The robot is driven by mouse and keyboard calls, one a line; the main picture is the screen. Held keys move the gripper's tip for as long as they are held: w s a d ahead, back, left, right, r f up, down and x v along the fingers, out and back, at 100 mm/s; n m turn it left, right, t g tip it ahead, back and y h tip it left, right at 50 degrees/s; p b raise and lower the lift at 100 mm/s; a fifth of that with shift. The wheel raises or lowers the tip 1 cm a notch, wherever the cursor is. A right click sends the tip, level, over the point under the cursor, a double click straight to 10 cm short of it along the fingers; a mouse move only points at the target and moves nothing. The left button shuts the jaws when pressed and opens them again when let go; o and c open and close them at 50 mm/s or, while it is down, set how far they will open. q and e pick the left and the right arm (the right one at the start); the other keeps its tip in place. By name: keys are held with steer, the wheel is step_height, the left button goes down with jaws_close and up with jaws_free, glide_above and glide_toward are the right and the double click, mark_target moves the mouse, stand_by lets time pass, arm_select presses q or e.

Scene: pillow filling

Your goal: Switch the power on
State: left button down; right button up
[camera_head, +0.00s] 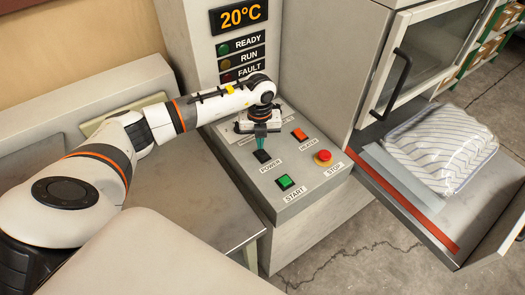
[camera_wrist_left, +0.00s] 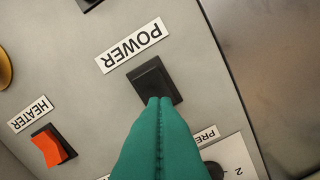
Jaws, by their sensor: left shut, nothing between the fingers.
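The black POWER rocker switch (camera_head: 262,156) is on the sloped grey control panel (camera_head: 318,185). It also shows in the left wrist view (camera_wrist_left: 150,76), beside its white label. My left gripper (camera_head: 261,146) is shut and empty, pointing down at the switch. In the wrist view its teal fingertips (camera_wrist_left: 160,99) are pressed together and overlap the edge of the switch away from the label. I cannot tell whether they touch it. The fingers hide part of the panel. My right gripper is not in view.
The orange HEATER switch (camera_head: 299,134), green START button (camera_head: 284,182) and red STOP button (camera_head: 324,156) sit close by on the panel. The display (camera_head: 240,16) reads 20°C. On the right, a bagged striped pillow (camera_head: 440,150) lies on a tray.

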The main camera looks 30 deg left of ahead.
mark_target(260, 152)
arm_select(q)
step_height(260, 152, up, 5)
steer(key=p, duration=0.3)
steer(key=shift+r, duration=0.1)
steer(key=shift+s, duration=0.1)
stand_by(0.5)
